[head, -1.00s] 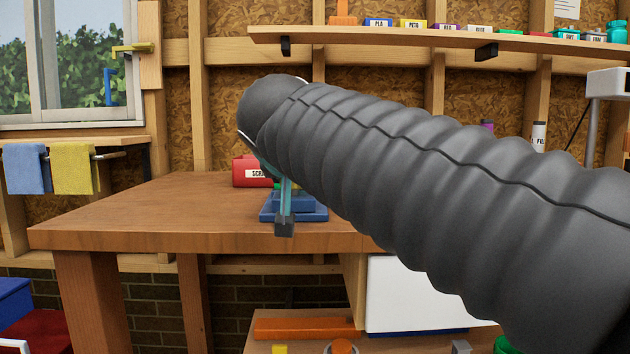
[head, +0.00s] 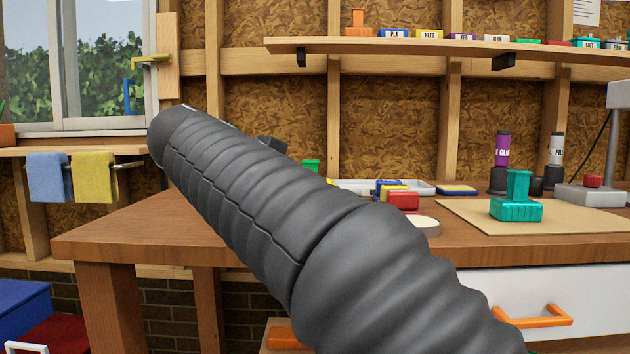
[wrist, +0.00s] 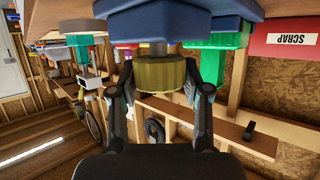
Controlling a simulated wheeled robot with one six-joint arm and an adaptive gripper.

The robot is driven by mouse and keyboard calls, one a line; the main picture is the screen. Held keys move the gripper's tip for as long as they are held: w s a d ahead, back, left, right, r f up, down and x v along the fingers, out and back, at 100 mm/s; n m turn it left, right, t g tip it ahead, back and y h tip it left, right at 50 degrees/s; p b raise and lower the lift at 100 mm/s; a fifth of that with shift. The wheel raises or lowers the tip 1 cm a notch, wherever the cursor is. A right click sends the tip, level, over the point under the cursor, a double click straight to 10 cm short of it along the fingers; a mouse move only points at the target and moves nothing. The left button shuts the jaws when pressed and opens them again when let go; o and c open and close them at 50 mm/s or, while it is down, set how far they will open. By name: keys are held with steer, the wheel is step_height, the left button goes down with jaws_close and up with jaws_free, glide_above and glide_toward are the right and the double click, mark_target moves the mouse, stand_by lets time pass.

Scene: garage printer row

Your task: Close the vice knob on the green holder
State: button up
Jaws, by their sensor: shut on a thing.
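In the wrist view, which is upside down, a ribbed yellow knob (wrist: 158,74) sits on a short grey shaft attached to a blue body (wrist: 158,22). My gripper (wrist: 158,82) has one finger on each side of the knob and is shut on it. A green block (wrist: 215,62), perhaps the green holder, stands behind to the right; I cannot tell whether it joins the blue body. In the head view my arm hides the gripper, knob and blue body. A small bit of green (head: 311,165) shows beyond the arm.
In the head view, a teal piece (head: 516,205) stands on a tan mat (head: 590,220). Red, yellow and blue blocks (head: 403,200) and a tray lie on the wooden bench (head: 110,235).

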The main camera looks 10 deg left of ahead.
steer(key=shift+f+m+h, duration=0.15)
steer(key=shift+m+h, duration=0.15)
steer(key=o, duration=1.2)
steer(key=shift+c, duration=0.2)
steer(key=v, duration=1.2)
steer(key=shift+r, duration=0.2)
steer(key=shift+w, duration=0.1)
